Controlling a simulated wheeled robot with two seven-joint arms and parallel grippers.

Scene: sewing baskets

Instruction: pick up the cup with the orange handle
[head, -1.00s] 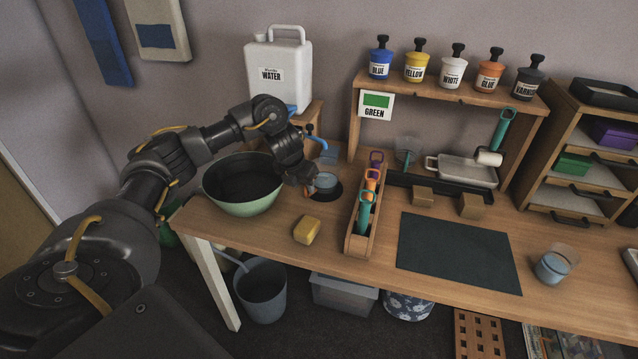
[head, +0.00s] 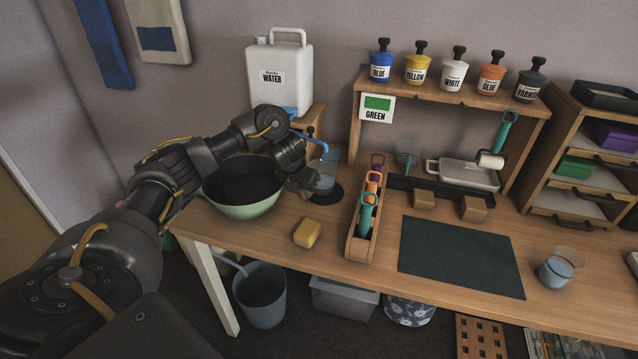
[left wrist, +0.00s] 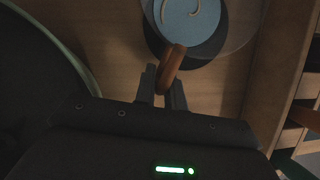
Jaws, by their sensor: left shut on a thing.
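The cup (head: 322,184) is clear with light blue contents. It stands upright over a round black disc (head: 334,198) at the table's left back, beside the green bowl. In the left wrist view the cup (left wrist: 190,20) shows from above, with its orange-brown handle (left wrist: 171,68) reaching between my fingertips. My left gripper (left wrist: 162,92) is shut on that handle; it also shows in the head view (head: 304,185), left of the cup. I cannot tell whether the cup touches the disc. My right gripper is not in view.
A blue spout (head: 312,139) from the water canister (head: 280,78) hangs just above the cup. The green bowl (head: 243,209) is close on the left. Another cup (head: 558,268) stands far right.

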